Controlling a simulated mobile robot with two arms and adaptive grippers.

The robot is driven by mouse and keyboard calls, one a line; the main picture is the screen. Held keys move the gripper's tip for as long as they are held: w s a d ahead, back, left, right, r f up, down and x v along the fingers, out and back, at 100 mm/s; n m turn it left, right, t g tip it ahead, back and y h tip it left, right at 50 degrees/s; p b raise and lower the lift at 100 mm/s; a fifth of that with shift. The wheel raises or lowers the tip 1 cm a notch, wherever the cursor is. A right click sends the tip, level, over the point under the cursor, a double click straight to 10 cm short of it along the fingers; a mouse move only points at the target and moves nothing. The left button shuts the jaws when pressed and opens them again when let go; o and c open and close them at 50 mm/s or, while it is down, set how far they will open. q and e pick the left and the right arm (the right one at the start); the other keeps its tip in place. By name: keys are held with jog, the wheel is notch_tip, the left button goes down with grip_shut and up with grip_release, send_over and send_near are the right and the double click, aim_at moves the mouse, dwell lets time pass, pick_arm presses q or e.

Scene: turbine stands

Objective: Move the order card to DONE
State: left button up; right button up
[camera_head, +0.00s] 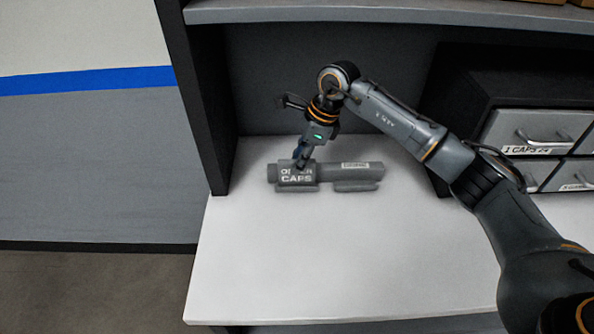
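The order card (297,179), grey with white lettering that reads partly "CAPS", stands at the left end of a low grey holder (333,173) on the white worktop. A small label (355,165) sits on the holder's right part; its lettering is too small to read. My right gripper (302,162) reaches down from above, with its fingertips at the card's top edge, covering part of the upper word. The fingers overlap in this view, so whether they are closed on the card cannot be told. My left gripper is out of view.
The white worktop (260,270) is clear in front of the holder. A dark cabinet with grey drawers (525,129) stands at the right, one labelled for caps. A grey shelf (390,12) runs overhead, and a dark side panel (203,100) bounds the left.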

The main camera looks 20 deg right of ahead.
grip_shut()
jog(key=shift+r, duration=0.65)
jog(key=shift+r+p, duration=0.6)
jog(key=shift+r, duration=0.25)
jog(key=shift+d+r, duration=0.1)
